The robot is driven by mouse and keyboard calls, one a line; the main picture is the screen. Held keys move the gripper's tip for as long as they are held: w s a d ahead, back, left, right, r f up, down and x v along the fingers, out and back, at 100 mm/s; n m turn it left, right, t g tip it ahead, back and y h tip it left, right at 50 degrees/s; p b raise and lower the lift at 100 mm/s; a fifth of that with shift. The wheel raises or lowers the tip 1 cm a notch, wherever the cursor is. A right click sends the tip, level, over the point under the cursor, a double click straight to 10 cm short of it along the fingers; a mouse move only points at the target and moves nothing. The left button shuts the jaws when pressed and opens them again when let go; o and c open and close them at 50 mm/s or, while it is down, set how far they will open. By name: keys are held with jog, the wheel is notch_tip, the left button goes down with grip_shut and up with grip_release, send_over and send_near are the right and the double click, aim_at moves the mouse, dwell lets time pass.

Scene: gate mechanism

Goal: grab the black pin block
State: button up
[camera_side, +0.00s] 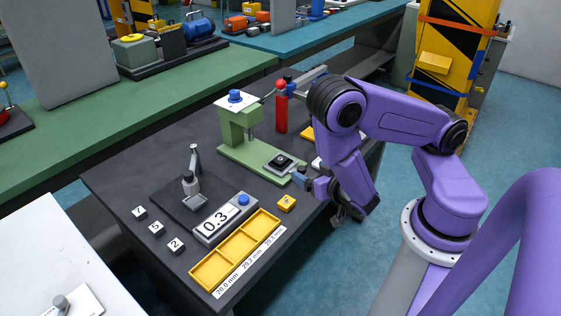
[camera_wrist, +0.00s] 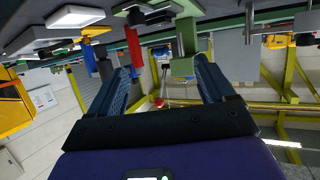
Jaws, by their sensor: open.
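A small black block (camera_side: 281,160), which looks like the pin block, sits on a grey plate at the foot of the green press (camera_side: 241,125) in the side view. My gripper (camera_side: 299,175) is just to the right of that plate, with its blue fingers pointing towards it. In the wrist view the two fingers (camera_wrist: 163,66) stand wide apart with nothing between them. That view is tilted and looks upside down. A dark block (camera_wrist: 152,17) at its top edge may be the same pin block, beyond the fingertips. I cannot tell whether a finger touches the plate.
A red post (camera_side: 281,107) stands behind the press. Several white numbered cubes (camera_side: 157,229) are at the left. The dark table's right edge is under my arm.

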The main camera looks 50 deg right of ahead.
aim_at(284, 167)
jog(key=shift+x, duration=8)
jog(key=shift+c, duration=0.3)
jog(key=c, duration=1.3)
